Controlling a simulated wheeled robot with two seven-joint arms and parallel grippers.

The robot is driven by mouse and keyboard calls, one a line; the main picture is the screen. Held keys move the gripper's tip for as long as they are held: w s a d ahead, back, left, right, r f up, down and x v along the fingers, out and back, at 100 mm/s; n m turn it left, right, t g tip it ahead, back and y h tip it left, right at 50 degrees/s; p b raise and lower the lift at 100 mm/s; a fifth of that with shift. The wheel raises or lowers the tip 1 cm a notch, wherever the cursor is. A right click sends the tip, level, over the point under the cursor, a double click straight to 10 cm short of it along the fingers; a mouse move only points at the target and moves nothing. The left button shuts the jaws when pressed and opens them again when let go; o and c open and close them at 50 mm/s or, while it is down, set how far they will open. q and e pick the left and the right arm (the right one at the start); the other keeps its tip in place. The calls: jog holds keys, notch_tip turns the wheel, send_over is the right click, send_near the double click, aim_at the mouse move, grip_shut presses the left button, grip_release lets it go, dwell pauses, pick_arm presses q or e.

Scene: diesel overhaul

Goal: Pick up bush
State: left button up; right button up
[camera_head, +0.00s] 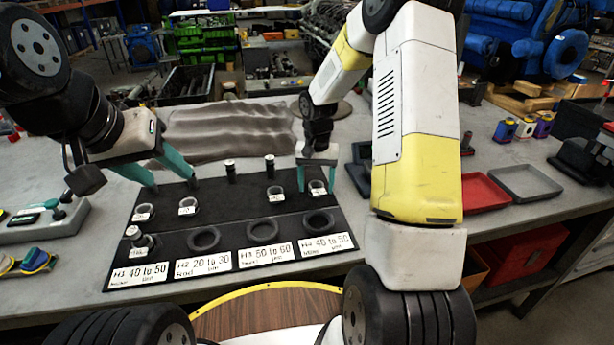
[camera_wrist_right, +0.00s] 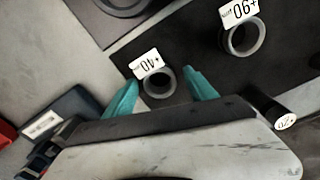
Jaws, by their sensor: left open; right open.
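Small grey ring-shaped bushes with white tags stand on a black mat (camera_head: 222,222). My right gripper (camera_head: 317,186) is open over the rightmost bush (camera_head: 316,190), one finger on either side. In the right wrist view this bush (camera_wrist_right: 158,84), tagged "+40", lies between the teal fingertips (camera_wrist_right: 161,80), with gaps visible; contact cannot be told. My left gripper (camera_head: 172,184) is open and empty above the mat's left part, near two more tagged bushes (camera_head: 188,207).
Several dark upright cylinders (camera_head: 231,172) stand on the mat. Round black recesses (camera_head: 203,239) with white labels line its front. A red tray (camera_head: 485,194) and a grey tray (camera_head: 527,182) sit at the right. A crumpled cloth (camera_head: 225,128) lies behind.

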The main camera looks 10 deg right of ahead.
grip_shut()
jog(key=shift+r, duration=0.15)
